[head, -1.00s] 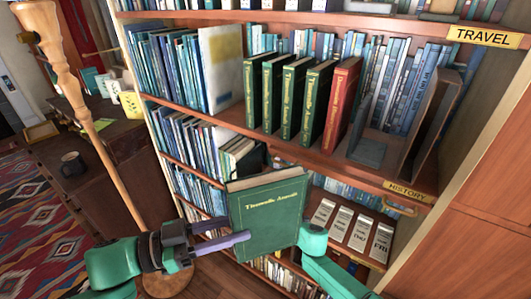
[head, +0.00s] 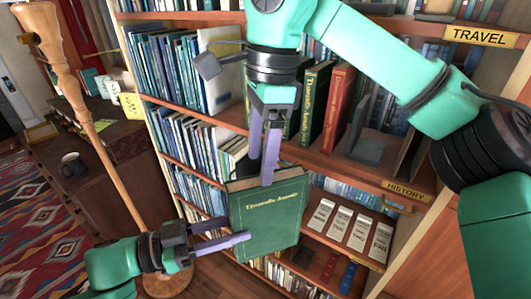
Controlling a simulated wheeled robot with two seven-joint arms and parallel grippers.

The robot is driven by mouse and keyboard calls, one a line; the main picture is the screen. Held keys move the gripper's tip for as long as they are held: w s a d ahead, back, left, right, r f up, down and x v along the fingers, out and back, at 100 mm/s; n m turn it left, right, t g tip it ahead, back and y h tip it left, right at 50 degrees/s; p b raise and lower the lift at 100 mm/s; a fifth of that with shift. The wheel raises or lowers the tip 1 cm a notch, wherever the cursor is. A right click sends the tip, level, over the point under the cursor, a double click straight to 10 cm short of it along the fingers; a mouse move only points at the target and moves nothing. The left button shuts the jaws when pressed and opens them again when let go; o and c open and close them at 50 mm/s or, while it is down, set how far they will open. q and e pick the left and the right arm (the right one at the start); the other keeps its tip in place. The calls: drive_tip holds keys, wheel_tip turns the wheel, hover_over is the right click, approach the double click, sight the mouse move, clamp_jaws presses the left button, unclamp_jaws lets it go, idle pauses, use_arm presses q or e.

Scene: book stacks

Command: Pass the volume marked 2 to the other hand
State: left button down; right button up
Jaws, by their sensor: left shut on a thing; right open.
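A green book with gold lettering (head: 272,222) is held upright, cover facing me, in front of the lower shelves. No number 2 can be read on it. My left gripper (head: 240,236) is shut on the book's left edge. My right gripper (head: 262,180) comes down from above, its purple fingers pointing down at the book's top edge. More green volumes (head: 314,98) and a red volume (head: 339,105) stand on the shelf behind, partly hidden by my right arm.
The bookcase shelf (head: 330,165) with a HISTORY label (head: 408,190) runs behind the book. White box files (head: 340,222) stand below right. A wooden pole (head: 95,130) rises at left, before a desk with a mug (head: 73,165).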

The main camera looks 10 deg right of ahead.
sight(264, 204)
drive_tip(key=shift+s+r+h, duration=0.1)
drive_tip(key=shift+s+h, duration=0.2)
drive_tip(key=shift+h, duration=0.4)
drive_tip(key=shift+f+n, duration=0.3)
drive_tip(key=f, duration=1)
drive_tip(key=shift+w+d+f, duration=0.15)
drive_tip(key=shift+d, duration=0.05)
drive_tip(key=shift+f, duration=0.4)
use_arm(q)
drive_tip(key=shift+w+a, duration=0.1)
use_arm(e)
drive_tip(key=shift+f, duration=0.15)
clamp_jaws()
use_arm(q)
drive_tip(key=shift+s, duration=0.2)
use_arm(e)
drive_tip(key=shift+w+t, duration=0.2)
drive_tip(key=shift+t, duration=0.1)
